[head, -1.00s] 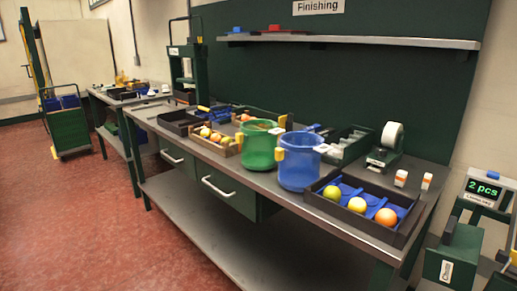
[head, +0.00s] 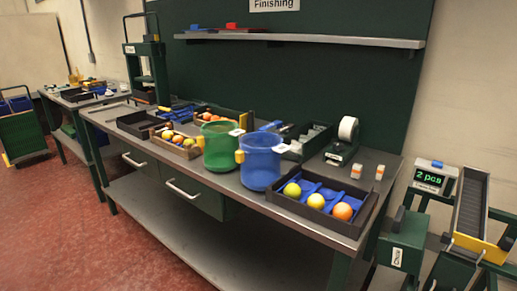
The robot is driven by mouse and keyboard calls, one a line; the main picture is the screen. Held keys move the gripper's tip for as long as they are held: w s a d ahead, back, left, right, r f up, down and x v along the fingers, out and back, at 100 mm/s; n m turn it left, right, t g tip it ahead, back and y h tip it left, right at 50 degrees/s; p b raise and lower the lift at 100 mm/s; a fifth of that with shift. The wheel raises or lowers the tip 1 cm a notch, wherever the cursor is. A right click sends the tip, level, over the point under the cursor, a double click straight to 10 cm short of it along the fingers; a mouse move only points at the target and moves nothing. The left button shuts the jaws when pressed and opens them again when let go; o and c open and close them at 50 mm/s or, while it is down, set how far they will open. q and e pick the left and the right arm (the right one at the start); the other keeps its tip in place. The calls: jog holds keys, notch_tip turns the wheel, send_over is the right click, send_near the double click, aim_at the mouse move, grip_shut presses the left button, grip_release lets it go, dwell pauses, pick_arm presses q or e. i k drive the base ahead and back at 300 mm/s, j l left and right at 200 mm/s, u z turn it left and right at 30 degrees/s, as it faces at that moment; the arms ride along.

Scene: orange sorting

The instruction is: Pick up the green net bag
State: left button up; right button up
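The green net bag (head: 221,147) stands upright and open-topped on the workbench (head: 120,127). It has a yellow tab on its left side and a white tag at its right rim. Neither of my grippers is in view.
A black tray (head: 318,215) with a blue insert and several fruits lies right of the bags. A fruit crate (head: 176,148) is to the left. A tape dispenser (head: 343,140) stands behind. A counter display (head: 432,176) and sloped chute (head: 470,210) are at right.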

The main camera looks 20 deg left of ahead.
aim_at(221, 137)
jog(key=j+z, duration=0.25)
jog(key=z, duration=0.2)
jog(key=i+j+z, duration=0.1)
jog(key=j+z, duration=0.15)
jog(key=z, duration=0.2)
jog(key=j+z, duration=0.25)
jog(key=k+j+z, duration=0.1)
jog(key=j+z, duration=0.15)
jog(key=j, duration=0.2)
jog(key=k+j+z, duration=0.1)
jog(key=j, duration=0.3)
jog(key=k+j, duration=0.1)
jog(key=j, duration=0.25)
jog(key=k+j+z, duration=0.15)
jog(key=j, duration=0.25)
jog(key=j+z, duration=0.1)
jog(key=j, duration=0.25)
